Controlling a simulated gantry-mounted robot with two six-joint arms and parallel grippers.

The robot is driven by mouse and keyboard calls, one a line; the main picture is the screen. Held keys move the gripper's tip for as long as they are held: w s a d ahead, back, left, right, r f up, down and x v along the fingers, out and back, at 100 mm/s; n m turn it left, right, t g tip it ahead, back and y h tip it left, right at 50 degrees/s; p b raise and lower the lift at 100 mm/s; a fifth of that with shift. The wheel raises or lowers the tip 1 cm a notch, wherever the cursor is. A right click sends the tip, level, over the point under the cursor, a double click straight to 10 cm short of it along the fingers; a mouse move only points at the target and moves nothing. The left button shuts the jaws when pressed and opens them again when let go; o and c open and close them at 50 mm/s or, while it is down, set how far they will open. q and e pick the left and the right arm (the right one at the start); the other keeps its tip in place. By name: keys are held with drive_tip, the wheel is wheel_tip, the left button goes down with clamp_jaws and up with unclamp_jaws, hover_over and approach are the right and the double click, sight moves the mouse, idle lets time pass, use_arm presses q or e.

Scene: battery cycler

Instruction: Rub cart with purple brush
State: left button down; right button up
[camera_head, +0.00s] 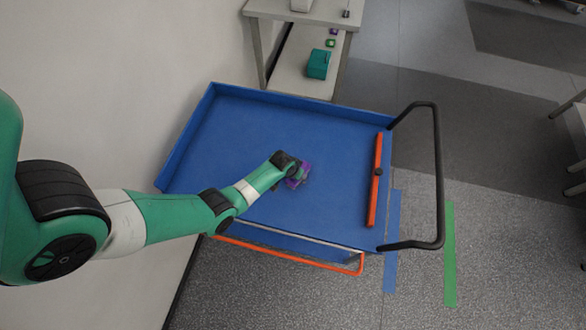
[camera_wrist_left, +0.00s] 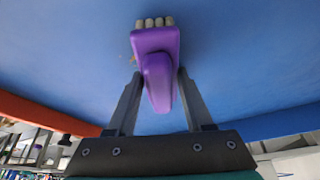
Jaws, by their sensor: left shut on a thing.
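The blue cart (camera_head: 290,135) stands in the middle of the head view, with a flat tray top, low raised walls and a black handle on the right. My left gripper (camera_head: 297,177) is over the tray. It is shut on the purple brush (camera_head: 303,170), partly hidden by the wrist in the head view. In the left wrist view the two fingers (camera_wrist_left: 155,95) hold the purple brush (camera_wrist_left: 156,42) by its handle, with its pale bristles toward the blue surface. I cannot tell whether the bristles touch the cart. My right gripper is not in view.
An orange bar (camera_head: 375,180) lies along the right side of the tray. A grey shelf table (camera_head: 300,62) with a teal box (camera_head: 318,64) stands behind the cart. A white wall is on the left. Blue and green floor strips (camera_head: 450,255) lie right of the cart.

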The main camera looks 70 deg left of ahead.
use_arm(q)
drive_tip(key=shift+w+d, duration=0.4)
drive_tip(key=shift+w, duration=0.2)
drive_tip(key=shift+w+d+f+b, duration=0.1)
drive_tip(key=shift+w+d+b, duration=0.25)
drive_tip(key=shift+w+d, duration=0.25)
drive_tip(key=shift+w+d+f+b, duration=0.1)
drive_tip(key=shift+w+d+b, duration=0.25)
drive_tip(key=shift+w, duration=0.45)
drive_tip(key=shift+r, duration=0.2)
drive_tip(key=shift+s+a+p, duration=0.1)
drive_tip(key=shift+s+p, duration=0.15)
drive_tip(key=shift+p, duration=0.1)
drive_tip(key=shift+s+a+p, duration=0.45)
drive_tip(key=shift+s+a, duration=0.3)
drive_tip(key=shift+s, duration=0.25)
drive_tip(key=shift+s+a+f, duration=0.1)
drive_tip(key=shift+s+f, duration=0.1)
drive_tip(key=shift+s+a+r+p, duration=0.1)
drive_tip(key=shift+s+a+p, duration=0.15)
drive_tip(key=shift+s+p, duration=0.1)
drive_tip(key=shift+s+a+p, duration=0.4)
drive_tip(key=shift+s+a, duration=0.4)
drive_tip(key=shift+s, duration=0.35)
drive_tip(key=shift+a, duration=0.1)
